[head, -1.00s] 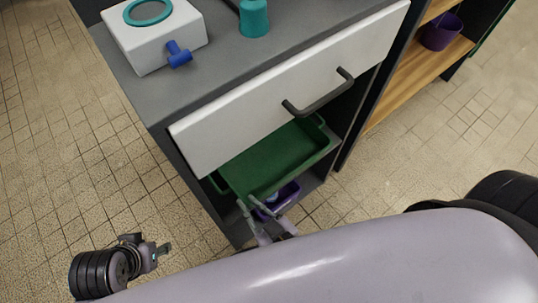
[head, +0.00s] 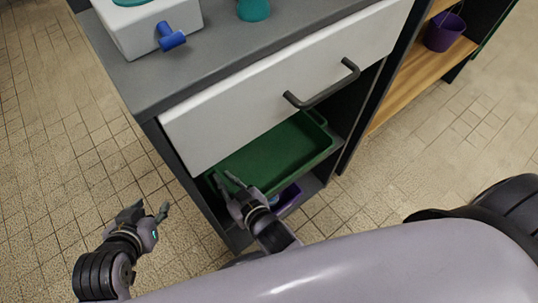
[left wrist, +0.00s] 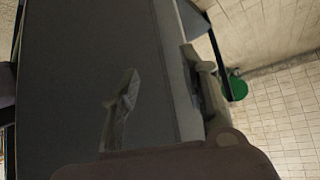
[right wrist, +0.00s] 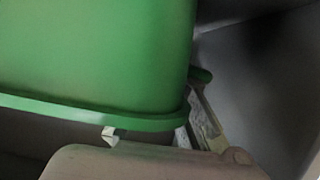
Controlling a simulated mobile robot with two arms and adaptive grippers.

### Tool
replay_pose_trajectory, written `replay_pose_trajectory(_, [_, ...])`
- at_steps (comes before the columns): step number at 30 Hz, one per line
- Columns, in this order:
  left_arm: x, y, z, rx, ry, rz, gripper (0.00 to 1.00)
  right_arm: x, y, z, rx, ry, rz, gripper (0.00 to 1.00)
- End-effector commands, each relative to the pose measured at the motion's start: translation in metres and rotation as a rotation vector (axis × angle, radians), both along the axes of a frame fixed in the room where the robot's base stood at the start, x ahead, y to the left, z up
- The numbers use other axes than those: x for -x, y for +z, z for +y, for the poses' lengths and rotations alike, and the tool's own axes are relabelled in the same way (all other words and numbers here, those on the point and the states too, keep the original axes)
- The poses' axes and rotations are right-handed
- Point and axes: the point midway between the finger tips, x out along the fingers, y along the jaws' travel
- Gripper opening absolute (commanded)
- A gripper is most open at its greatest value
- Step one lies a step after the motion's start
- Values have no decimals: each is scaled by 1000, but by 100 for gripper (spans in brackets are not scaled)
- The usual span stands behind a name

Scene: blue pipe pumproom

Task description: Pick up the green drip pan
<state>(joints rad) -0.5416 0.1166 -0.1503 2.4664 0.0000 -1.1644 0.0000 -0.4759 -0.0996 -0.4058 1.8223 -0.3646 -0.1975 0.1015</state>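The green drip pan (head: 270,160) lies in the open bay of the cabinet, below the white drawer front. Its front edge faces me, and the drawer front hides its back part. My right gripper (head: 230,184) is at the pan's front left corner, fingers spread. In the right wrist view the pan (right wrist: 95,55) fills the upper left, and its rim corner lies close to the open fingers (right wrist: 158,128); I cannot tell if they touch it. My left gripper (head: 150,212) is open and empty over the floor left of the cabinet; its parted fingers show in the left wrist view (left wrist: 162,75).
The white drawer front (head: 250,95) with its dark handle (head: 322,86) overhangs the pan. A purple container (head: 288,198) sits below the pan. A white box with a blue tap (head: 171,37) and a teal object (head: 253,9) stand on top. Floor at the left is clear.

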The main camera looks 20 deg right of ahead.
Motion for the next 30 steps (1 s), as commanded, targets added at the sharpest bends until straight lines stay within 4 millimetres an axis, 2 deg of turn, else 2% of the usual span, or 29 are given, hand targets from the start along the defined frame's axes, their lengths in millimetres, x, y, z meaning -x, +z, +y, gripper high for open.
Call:
replay_pose_trajectory(3, [-17, 11, -6, 22, -8, -101, 40, -12, -5, 4, -1, 0, -3, 15])
replay_pose_trajectory(9, [-30, 24, -11, 42, -14, -187, 40, -20, -8, 7, -1, 1, -1, 15])
replay_pose_trajectory(16, [-31, 25, -12, 43, -14, -191, 40, -20, -7, 7, -1, 1, -1, 15])
replay_pose_trajectory(23, [-31, 25, -12, 42, -14, -190, 40, -20, -7, 7, -1, 1, -1, 0])
replay_pose_trajectory(30, [-31, 25, -11, 42, -13, -190, 40, -20, -7, 7, -1, 1, -1, 0])
